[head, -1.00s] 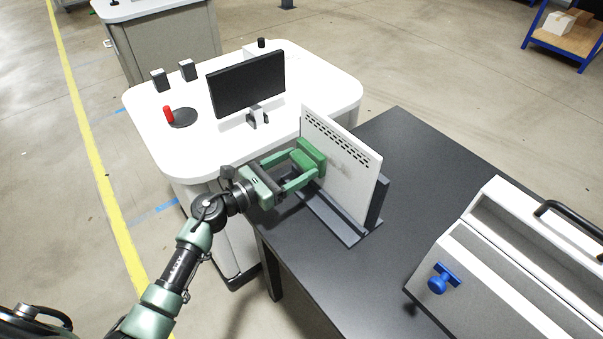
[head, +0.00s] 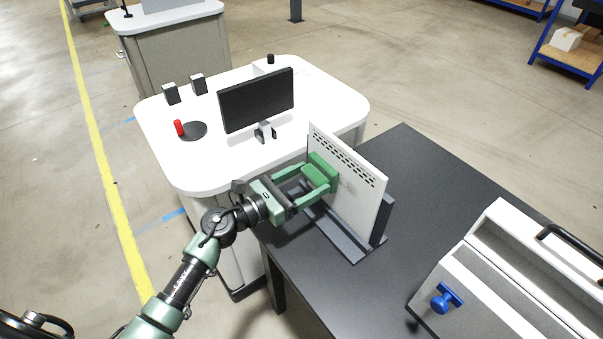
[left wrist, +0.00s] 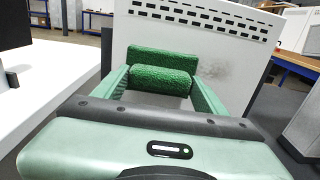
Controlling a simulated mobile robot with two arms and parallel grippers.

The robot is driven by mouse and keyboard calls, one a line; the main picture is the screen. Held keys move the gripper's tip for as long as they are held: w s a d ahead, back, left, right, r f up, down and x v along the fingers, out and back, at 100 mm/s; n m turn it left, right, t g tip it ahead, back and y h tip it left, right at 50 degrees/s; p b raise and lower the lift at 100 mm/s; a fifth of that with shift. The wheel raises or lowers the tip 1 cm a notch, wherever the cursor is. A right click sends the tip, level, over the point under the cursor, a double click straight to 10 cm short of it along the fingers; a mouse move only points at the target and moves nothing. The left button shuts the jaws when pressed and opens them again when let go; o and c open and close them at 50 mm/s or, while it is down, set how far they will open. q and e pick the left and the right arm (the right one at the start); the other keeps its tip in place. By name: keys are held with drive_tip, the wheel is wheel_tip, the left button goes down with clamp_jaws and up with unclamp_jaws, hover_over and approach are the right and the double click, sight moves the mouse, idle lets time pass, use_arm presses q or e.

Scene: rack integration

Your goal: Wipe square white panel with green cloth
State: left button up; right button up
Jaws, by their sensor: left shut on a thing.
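The square white panel (head: 352,190) stands upright in a dark stand (head: 335,234) on the black table, with rows of dark slots along its top. My left gripper (head: 318,176) is shut on the green cloth (head: 325,164), a thick pad with a rolled part between the fingers. The cloth is at the panel's left part and appears to touch its face. In the left wrist view, the cloth (left wrist: 160,78) lies against the panel (left wrist: 240,55) below the slots. A grey smudge (left wrist: 215,72) shows on the panel just right of the cloth. My right gripper is out of view.
A white desk (head: 190,160) with a monitor (head: 257,99) and a red object (head: 179,128) stands behind and left. A grey-white case (head: 490,270) with a blue knob (head: 441,301) is at right. The black table (head: 420,185) is clear between panel and case.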

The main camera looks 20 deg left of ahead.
use_arm(q)
drive_tip(key=shift+s+d+p, duration=0.4)
drive_tip(key=shift+s+d, duration=0.65)
drive_tip(key=shift+d, duration=0.3)
drive_tip(key=shift+s+d+p, duration=0.35)
drive_tip(key=shift+s+d, duration=0.65)
drive_tip(key=shift+d, duration=0.3)
drive_tip(key=shift+s+d+p, duration=0.2)
drive_tip(key=shift+s+d, duration=0.6)
drive_tip(key=shift+d, duration=0.3)
drive_tip(key=shift+s+d+p, duration=0.2)
drive_tip(key=shift+s+d, duration=0.6)
drive_tip(key=shift+d, duration=0.25)
drive_tip(key=shift+a, duration=0.1)
drive_tip(key=shift+w+a+f+b, duration=0.1)
drive_tip(key=shift+w+a+b, duration=0.5)
drive_tip(key=shift+w+a, duration=0.55)
drive_tip(key=shift+w+a+r+b, duration=0.1)
drive_tip(key=shift+w+a+b, duration=0.7)
drive_tip(key=shift+a, duration=0.65)
drive_tip(key=shift+w+a+f+b, duration=0.1)
drive_tip(key=shift+w+a+b, duration=0.35)
drive_tip(key=shift+w+a, duration=1.05)
drive_tip(key=shift+a, duration=0.25)
drive_tip(key=shift+w+a+b, duration=0.95)
drive_tip(key=shift+a+b, duration=0.2)
drive_tip(key=shift+a, duration=0.1)
drive_tip(key=shift+w+a, duration=0.1)
drive_tip(key=shift+a, duration=0.05)
